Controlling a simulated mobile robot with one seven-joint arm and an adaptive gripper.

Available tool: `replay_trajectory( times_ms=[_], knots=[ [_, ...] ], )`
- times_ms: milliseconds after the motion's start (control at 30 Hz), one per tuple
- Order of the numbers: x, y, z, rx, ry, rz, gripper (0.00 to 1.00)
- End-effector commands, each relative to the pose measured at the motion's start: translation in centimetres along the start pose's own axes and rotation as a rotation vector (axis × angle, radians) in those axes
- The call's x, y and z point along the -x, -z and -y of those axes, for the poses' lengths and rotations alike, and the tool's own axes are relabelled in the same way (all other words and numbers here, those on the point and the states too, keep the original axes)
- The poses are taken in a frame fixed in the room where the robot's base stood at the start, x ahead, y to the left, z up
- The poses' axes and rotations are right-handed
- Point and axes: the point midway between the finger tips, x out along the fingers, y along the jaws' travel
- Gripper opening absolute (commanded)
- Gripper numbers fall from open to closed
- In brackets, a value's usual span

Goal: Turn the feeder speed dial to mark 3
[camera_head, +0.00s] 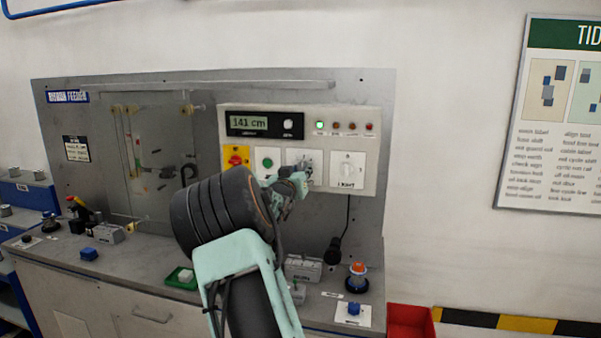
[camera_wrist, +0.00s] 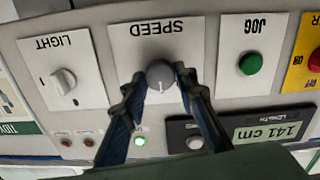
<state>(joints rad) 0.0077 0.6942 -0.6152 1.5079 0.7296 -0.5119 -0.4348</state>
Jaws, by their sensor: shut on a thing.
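The grey feeder speed dial (camera_wrist: 160,73) sits on a white plate labelled SPEED (camera_wrist: 190,45), which appears upside down in the wrist view. A pale pointer line on the dial points down in that view, towards the display side. The scale marks around it are not readable. My gripper (camera_wrist: 158,76) has one finger on each side of the dial and is shut on it.
The light switch (camera_wrist: 63,81) and green jog button (camera_wrist: 251,61) flank the dial. A yellow-and-red switch (camera_head: 236,158) is further left. The display (camera_head: 248,123) reads 141 cm, and a green lamp (camera_head: 320,125) is lit. Small items stand on the bench below.

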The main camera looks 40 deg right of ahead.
Motion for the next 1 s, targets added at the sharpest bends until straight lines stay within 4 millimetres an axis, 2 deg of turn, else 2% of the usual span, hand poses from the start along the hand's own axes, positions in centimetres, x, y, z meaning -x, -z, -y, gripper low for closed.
replay_trajectory(
  times_ms=[267, 700, 1000],
  knots=[
    [0.01, -0.40, 0.07, -0.147, 0.001, 0.000, 0.03],
    [-0.01, -0.29, 0.04, -0.515, 0.000, 0.000, 0.03],
    [0.00, -0.17, 0.03, -0.697, 0.000, 0.000, 0.03]
  ],
)
